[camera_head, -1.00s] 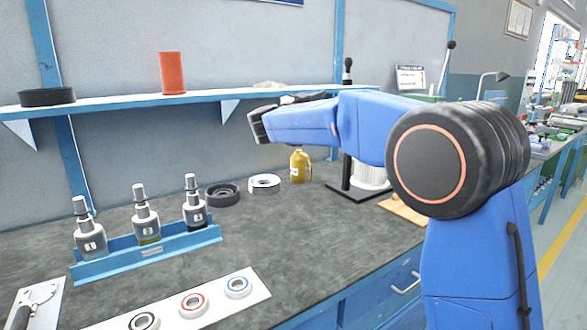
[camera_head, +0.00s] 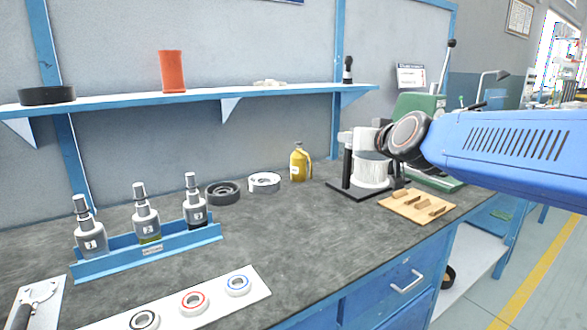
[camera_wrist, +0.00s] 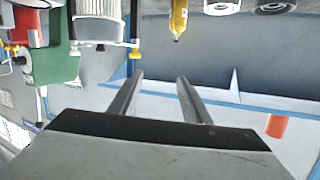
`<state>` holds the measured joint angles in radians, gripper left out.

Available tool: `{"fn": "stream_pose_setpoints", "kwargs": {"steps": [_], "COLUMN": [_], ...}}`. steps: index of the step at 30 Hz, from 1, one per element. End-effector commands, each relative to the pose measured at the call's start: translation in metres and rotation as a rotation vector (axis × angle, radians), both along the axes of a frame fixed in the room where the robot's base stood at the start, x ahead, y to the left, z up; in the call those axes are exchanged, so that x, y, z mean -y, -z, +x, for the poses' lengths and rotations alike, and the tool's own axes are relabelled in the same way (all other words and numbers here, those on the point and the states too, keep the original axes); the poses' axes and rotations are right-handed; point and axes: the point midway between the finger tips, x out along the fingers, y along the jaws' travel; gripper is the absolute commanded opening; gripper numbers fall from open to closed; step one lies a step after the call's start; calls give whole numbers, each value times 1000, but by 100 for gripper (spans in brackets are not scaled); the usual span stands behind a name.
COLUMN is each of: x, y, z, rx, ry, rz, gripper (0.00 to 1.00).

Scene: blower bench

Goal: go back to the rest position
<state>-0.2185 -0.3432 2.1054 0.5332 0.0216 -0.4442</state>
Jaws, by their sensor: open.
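My arm reaches in from the right in the head view, with its black-grey wrist joint in front of the bench's right part. My gripper (camera_wrist: 160,77) shows in the wrist view with its two metal fingers apart and nothing between them. In the head view I cannot clearly make out the fingers. The wrist view is upside down, with the wall and shelf beyond the fingers.
A ribbed white cylinder on a stand (camera_head: 372,170) and a green machine (camera_head: 418,104) are close to my wrist. A yellow bottle (camera_head: 299,163), grey ring (camera_head: 222,193) and blue rack (camera_head: 150,254) stand left. A wooden board (camera_head: 415,206) lies nearby.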

Motion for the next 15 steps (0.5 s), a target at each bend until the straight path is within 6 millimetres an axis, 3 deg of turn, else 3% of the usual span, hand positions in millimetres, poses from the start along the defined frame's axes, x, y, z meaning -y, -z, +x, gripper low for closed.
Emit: {"fn": "stream_pose_setpoints", "kwargs": {"steps": [1, 15], "x": [8, 81], "y": [18, 206], "z": [-22, -229], "rx": [-52, -628], "ry": [-12, 17], "rz": [-13, -130], "gripper": [44, 44]}}
